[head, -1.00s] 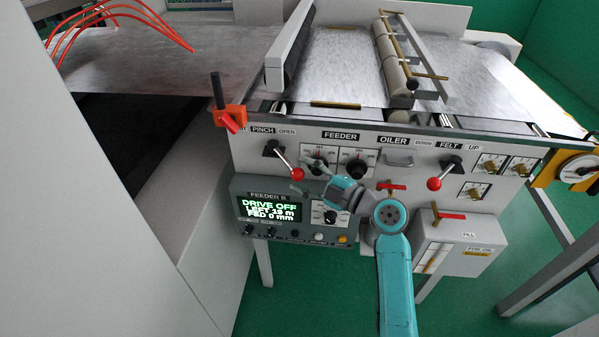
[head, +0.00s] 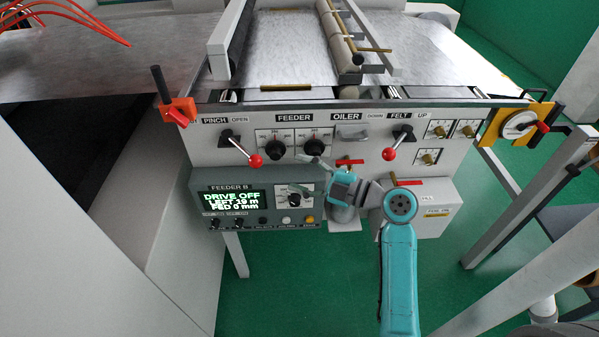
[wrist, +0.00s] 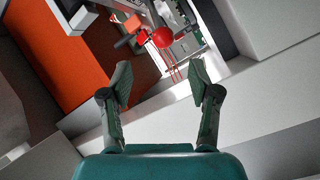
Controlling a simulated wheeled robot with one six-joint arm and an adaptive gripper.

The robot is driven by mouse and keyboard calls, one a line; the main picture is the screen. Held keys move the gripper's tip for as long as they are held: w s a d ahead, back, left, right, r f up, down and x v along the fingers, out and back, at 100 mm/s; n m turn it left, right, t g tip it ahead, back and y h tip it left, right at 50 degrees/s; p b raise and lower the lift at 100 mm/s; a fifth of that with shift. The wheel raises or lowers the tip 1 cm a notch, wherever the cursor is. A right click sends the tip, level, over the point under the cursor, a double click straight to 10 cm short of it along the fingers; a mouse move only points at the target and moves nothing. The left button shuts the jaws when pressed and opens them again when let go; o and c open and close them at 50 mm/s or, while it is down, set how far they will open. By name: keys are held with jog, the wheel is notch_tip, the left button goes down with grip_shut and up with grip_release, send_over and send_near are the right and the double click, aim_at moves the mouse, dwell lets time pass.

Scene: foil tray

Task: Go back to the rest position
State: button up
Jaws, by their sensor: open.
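My gripper (head: 318,167) is open and empty. In the head view it is in front of the feeder machine, over the upper right of the grey Feeder B control box (head: 250,212), pointing left. The box's green display (head: 234,200) reads DRIVE OFF, LEFT 19 m, FED 0 mm. In the wrist view both fingers of the gripper (wrist: 161,82) are spread with nothing between them. My teal arm rises from the bottom of the head view and bends left at the elbow.
Red-knobbed levers, the pinch lever (head: 256,160) and felt lever (head: 389,154), project from the front panel (head: 350,137). A white box (head: 436,208) hangs at right. An orange clamp (head: 180,110) sits on the left corner. Green floor (head: 310,275) is open below.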

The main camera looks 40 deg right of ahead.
jog(key=shift+f, duration=0.1)
jog(key=s+a+f+m+g+h, duration=0.1)
jog(key=s+a+f+m+h, duration=0.3)
jog(key=s+a+f+m, duration=0.4)
jog(key=s+a+f+m+g+h, duration=0.1)
jog(key=s+a+f+m+h, duration=0.3)
jog(key=f, duration=0.6)
jog(key=s+a+r+m, duration=0.1)
jog(key=s+r, duration=0.1)
jog(key=s, duration=0.5)
jog(key=s+a+r+m, duration=0.1)
jog(key=s+a+r, duration=0.1)
jog(key=s, duration=0.5)
jog(key=s+a+r+m+y, duration=0.1)
jog(key=s+r, duration=0.1)
jog(key=s, duration=0.6)
jog(key=shift+a+r+m, duration=0.3)
jog(key=shift+r+m, duration=0.05)
jog(key=shift+m, duration=0.05)
